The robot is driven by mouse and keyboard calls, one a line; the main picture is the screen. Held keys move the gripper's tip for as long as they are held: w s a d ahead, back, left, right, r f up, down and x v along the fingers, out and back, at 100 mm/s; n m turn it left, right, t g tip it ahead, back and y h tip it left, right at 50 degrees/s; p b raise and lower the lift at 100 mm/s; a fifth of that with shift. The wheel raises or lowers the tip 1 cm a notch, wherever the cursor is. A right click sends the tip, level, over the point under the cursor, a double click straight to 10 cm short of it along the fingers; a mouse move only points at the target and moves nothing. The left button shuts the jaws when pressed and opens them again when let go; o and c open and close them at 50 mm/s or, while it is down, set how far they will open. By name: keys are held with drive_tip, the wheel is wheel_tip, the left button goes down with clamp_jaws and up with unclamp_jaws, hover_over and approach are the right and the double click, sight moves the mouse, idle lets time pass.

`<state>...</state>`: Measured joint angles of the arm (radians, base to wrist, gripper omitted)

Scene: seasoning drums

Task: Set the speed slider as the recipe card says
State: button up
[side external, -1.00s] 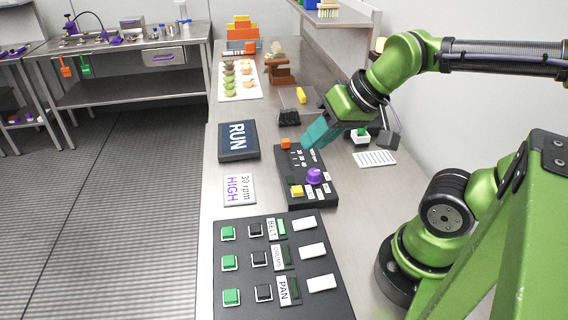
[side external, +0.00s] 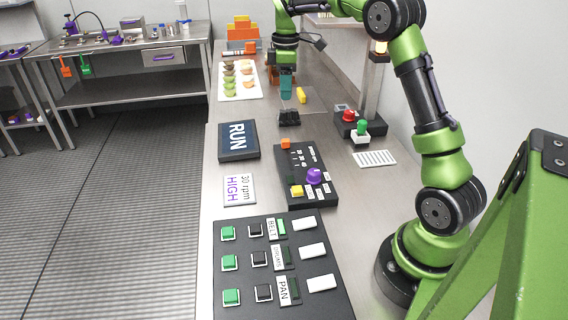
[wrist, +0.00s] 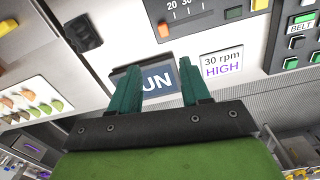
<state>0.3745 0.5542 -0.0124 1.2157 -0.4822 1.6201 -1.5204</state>
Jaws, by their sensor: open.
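The recipe card (side external: 239,190) is white, reads "30 rpm HIGH", and also shows right of the fingers in the wrist view (wrist: 222,64). The black control box (side external: 302,199) carries a small printed scale and an orange slider knob (side external: 286,144) at its far left corner. In the wrist view the orange knob (wrist: 163,30) sits beside the low end of the scale, near the "20". My gripper (side external: 287,92) is open and empty, raised beyond the control box over the far part of the bench. Its teal fingers (wrist: 158,64) stand apart, touching nothing.
A dark RUN sign (side external: 238,141) lies left of the box. The box also has a purple knob (side external: 314,176) and a yellow button (side external: 296,191). A button panel (side external: 250,280) lies nearer. Red and green buttons (side external: 361,130) stand to the right, by a post.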

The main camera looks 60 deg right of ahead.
drive_tip(key=n, duration=0.1)
approach(286, 140)
drive_tip(key=shift+n, duration=0.3)
drive_tip(key=f, duration=0.9)
drive_tip(key=shift+w+d, duration=0.15)
drive_tip(key=shift+w, duration=0.1)
clamp_jaws()
